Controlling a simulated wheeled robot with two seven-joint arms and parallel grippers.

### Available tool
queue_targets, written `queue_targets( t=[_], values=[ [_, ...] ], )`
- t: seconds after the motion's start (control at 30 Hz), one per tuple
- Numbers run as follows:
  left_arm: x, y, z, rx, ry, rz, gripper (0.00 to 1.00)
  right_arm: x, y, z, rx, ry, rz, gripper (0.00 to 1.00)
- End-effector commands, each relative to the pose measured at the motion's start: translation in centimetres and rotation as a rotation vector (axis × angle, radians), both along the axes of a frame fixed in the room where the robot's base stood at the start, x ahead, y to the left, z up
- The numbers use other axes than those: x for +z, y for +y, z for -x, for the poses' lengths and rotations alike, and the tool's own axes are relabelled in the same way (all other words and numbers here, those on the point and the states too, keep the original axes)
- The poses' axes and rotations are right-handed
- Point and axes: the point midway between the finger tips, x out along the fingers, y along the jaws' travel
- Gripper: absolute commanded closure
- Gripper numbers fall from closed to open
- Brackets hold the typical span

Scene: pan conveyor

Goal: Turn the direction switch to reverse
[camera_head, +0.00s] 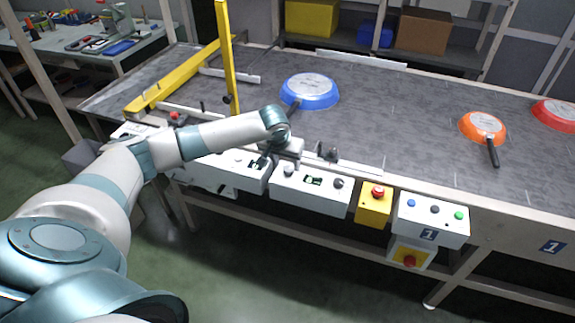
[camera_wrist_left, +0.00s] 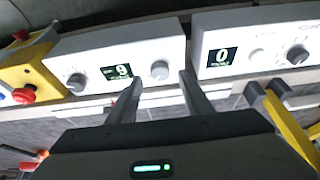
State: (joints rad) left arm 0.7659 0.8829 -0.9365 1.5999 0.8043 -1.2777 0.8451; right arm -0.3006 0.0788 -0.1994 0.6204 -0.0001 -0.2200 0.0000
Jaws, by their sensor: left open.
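The white control box (camera_head: 312,187) on the conveyor's front edge has a display and two round knobs. It also shows in the left wrist view (camera_wrist_left: 115,48), where the display reads 9. One grey knob (camera_wrist_left: 160,70) appears between the fingertips of my left gripper (camera_wrist_left: 160,79), with a gap on each side. The other knob (camera_wrist_left: 75,83) is on the far side of the display. My left gripper (camera_head: 275,160) is open above the box. The labels are too small to read, so I cannot tell which knob is the direction switch. My right gripper is not in view.
A second white box (camera_wrist_left: 255,45) with display 0 stands alongside. A yellow emergency-stop box (camera_head: 373,203) and a button box (camera_head: 432,217) are to the right. A blue pan (camera_head: 310,90), an orange pan (camera_head: 482,127) and a red pan (camera_head: 557,114) lie on the belt.

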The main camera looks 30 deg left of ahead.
Motion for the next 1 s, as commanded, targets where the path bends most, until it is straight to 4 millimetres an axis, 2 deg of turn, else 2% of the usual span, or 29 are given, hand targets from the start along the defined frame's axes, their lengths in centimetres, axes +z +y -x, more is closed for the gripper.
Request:
queue_targets(
  t=[0.13, 0.3, 0.67, 0.83, 0.87, 1.0],
  values=[
    [-1.8, 0.2, -0.7, 0.001, 0.001, 0.000, 0.54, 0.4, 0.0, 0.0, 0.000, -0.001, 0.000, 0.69],
    [-2.9, 0.3, -1.2, 0.000, -0.001, -0.001, 0.54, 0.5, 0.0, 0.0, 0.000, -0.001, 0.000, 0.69],
    [-3.3, 0.3, -1.3, 0.000, -0.001, 0.000, 0.54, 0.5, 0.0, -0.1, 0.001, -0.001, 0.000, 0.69],
    [-3.2, 0.3, -1.3, 0.000, -0.001, 0.000, 0.92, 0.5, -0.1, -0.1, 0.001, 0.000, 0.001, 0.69],
    [-3.2, 0.3, -1.3, 0.000, -0.001, 0.000, 0.95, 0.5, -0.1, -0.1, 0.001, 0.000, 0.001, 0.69],
    [-3.2, 0.3, -1.3, 0.001, -0.001, -0.001, 0.95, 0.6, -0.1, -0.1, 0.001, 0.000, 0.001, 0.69]
  ],
)
